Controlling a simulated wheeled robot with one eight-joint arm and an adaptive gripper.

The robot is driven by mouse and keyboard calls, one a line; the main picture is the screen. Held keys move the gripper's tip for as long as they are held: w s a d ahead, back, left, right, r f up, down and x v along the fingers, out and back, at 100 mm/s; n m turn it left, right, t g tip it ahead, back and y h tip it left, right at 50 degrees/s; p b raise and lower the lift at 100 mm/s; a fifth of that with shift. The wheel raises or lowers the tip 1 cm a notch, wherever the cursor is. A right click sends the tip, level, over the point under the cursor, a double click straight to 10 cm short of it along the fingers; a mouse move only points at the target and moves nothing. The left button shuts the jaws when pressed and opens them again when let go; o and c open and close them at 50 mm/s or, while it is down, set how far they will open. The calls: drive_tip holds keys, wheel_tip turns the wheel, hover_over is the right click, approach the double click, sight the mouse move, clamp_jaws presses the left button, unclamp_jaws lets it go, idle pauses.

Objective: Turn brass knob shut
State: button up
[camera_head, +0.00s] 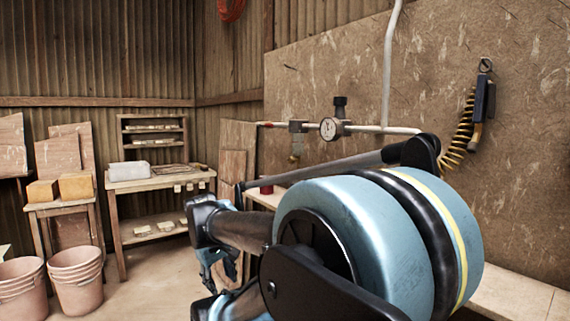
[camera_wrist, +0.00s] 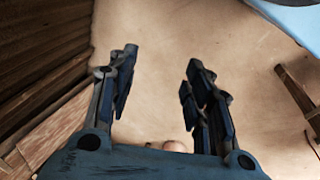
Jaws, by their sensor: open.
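I cannot make out a brass knob for certain in either view. A pipe line with a round white gauge (camera_head: 331,129) runs along the brown wall board in the head view. A black-topped fitting (camera_head: 340,106) stands above the gauge, and a grey block (camera_head: 297,127) sits to its left with a small part hanging below. My gripper (camera_wrist: 158,85) is open and empty in the wrist view, its two dark blue fingers apart above bare floor. In the head view it hangs low, left of and below the pipe line, partly hidden by my arm.
A wooden shelf table (camera_head: 155,183) holds a grey block and small pieces at the left. Pink buckets (camera_head: 78,286) stand on the floor near a stool (camera_head: 62,206) with orange blocks. A pale bench (camera_head: 510,290) runs below the board.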

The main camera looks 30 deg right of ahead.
drive_tip(key=w+d+r+n+h, duration=0.5)
drive_tip(key=w+d+r, duration=0.3)
drive_tip(key=d, duration=0.2)
drive_tip(key=n+g+h, duration=0.1)
drive_tip(key=n+h, duration=1)
drive_tip(key=n, duration=0.2)
approach(289, 160)
drive_tip(key=d, duration=0.9)
drive_tip(key=shift+w+r, duration=0.25)
